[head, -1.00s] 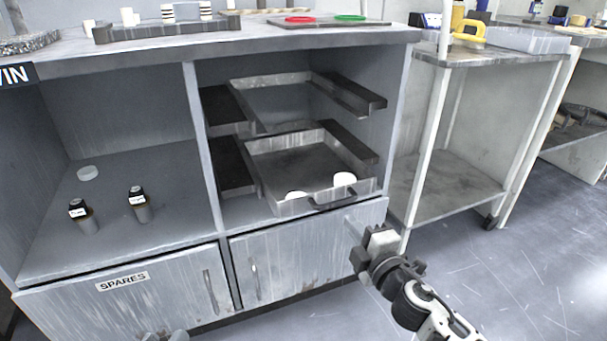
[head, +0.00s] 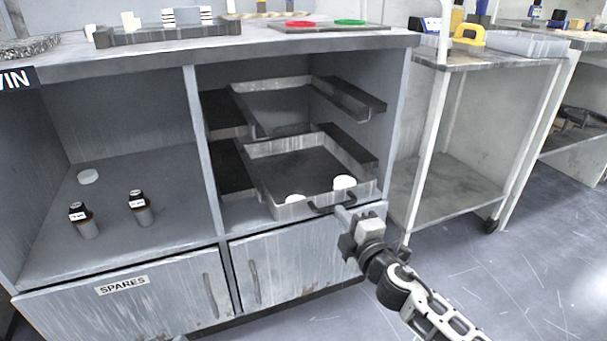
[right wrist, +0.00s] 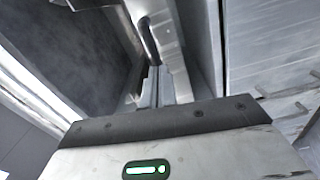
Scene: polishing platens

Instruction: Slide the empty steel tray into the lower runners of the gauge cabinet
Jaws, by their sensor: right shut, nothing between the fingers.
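A steel tray (head: 290,211) sits in the lower right bay of the gauge cabinet (head: 193,120), between the lower runners. Its front wall with a dark bar handle (head: 333,205) is near the bay's front edge. My right gripper (head: 347,213) is shut and empty, just below and right of the handle. In the right wrist view its fingers (right wrist: 156,88) are close to the handle (right wrist: 148,38); contact is unclear.
Upper runners (head: 350,96) stand above the tray; whether a second tray lies there is unclear. Two dark-capped bottles, one at left (head: 84,220) and one beside it (head: 140,207), stand in the left bay. A white-framed cart (head: 440,190) stands right of the cabinet. Open floor lies in front.

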